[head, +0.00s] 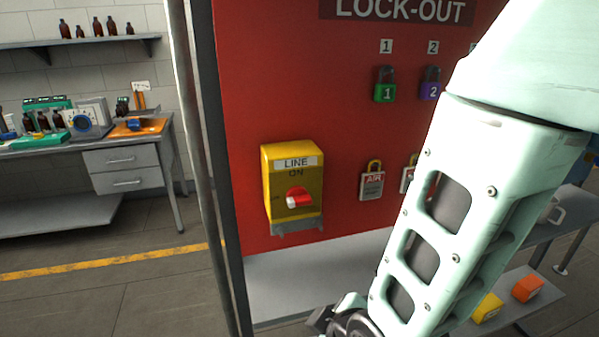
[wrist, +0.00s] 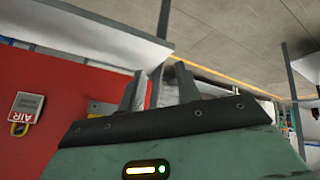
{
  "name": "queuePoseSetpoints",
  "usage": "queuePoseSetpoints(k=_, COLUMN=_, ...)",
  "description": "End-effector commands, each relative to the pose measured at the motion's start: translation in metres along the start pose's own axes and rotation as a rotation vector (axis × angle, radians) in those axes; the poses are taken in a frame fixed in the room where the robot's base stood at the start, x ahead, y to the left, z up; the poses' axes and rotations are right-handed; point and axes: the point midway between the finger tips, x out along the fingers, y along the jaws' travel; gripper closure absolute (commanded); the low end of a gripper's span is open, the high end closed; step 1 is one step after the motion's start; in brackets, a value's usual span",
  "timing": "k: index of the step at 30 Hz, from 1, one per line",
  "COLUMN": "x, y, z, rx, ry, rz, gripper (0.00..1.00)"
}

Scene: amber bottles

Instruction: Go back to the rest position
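My gripper (wrist: 158,84) shows in the wrist view with its two dark fingers apart and nothing held between them. In the head view my arm comes down from the upper right, and part of the gripper (head: 340,318) shows at the bottom edge, in front of the cabinet's pale lower shelf. Its fingertips are not clear there. The yellow LINE box (head: 292,185) with a red switch handle (head: 299,197) is on the red lock-out board (head: 335,130), above and left of the gripper.

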Motion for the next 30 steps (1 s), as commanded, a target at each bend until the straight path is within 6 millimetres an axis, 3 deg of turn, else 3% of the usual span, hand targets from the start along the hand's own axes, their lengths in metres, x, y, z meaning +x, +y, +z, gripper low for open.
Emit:
queuePoseSetpoints(k=2, x=-0.002, y=-0.008, z=0.009, rx=0.086, ry=-0.048, rz=-0.099, gripper=0.66)
queuePoseSetpoints(k=8, x=-0.036, y=-0.018, z=0.04, rx=0.21, ry=-0.239, rz=-0.262, gripper=0.66)
queuePoseSetpoints(k=15, x=-0.081, y=-0.007, z=0.091, rx=0.277, ry=-0.482, rz=-0.254, gripper=0.66)
queuePoseSetpoints(k=18, x=-0.093, y=-0.002, z=0.104, rx=0.29, ry=-0.542, rz=-0.231, gripper=0.66)
queuePoseSetpoints(k=30, x=-0.101, y=0.0, z=0.11, rx=0.297, ry=-0.58, rz=-0.217, gripper=0.66)
